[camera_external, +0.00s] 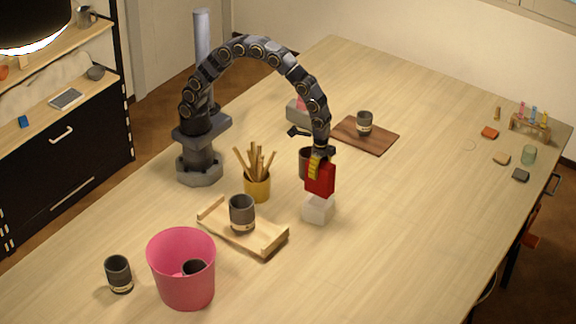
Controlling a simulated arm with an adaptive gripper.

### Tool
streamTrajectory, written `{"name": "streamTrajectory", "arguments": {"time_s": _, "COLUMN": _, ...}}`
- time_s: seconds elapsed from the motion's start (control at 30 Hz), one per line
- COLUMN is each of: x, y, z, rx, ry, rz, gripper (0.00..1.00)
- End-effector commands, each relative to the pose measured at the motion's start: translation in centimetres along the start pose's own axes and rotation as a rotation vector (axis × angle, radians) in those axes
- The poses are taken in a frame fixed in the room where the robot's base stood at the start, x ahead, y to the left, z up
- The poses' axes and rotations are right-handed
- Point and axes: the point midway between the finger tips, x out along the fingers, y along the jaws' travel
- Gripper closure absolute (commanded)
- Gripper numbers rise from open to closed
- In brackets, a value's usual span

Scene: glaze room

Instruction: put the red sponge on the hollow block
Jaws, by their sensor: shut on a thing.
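My gripper (319,164) points down near the middle of the table and is shut on the red sponge (321,181). The sponge hangs upright below the yellow fingers. A small whitish block (318,211) stands on the table directly below the sponge in the picture. The sponge's lower edge overlaps the block's top, and I cannot tell whether they touch. A grey block (296,116) with something pink at its top stands farther back, partly behind my arm. I cannot make out which of the two blocks is hollow.
A dark cup (304,163) stands just behind my gripper. A yellow pot of sticks (257,187), a wooden tray (264,246) with a cup (242,213), and a pink bucket (182,280) are to the left. A brown board (377,143) with a cup lies behind. The right front is clear.

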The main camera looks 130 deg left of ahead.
Motion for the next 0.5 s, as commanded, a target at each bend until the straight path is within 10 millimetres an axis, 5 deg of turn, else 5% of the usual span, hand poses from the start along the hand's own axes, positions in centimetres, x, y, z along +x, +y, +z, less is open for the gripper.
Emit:
{"name": "streamTrajectory", "arguments": {"time_s": 0.23, "x": 3.3, "y": 0.0, "z": 0.1, "rx": 0.0, "ry": -0.005, "rz": 0.0, "gripper": 0.71}}
{"name": "streamTrajectory", "arguments": {"time_s": 0.5, "x": 3.5, "y": 0.0, "z": 0.1, "rx": 0.0, "ry": -0.002, "rz": 0.0, "gripper": 0.71}}
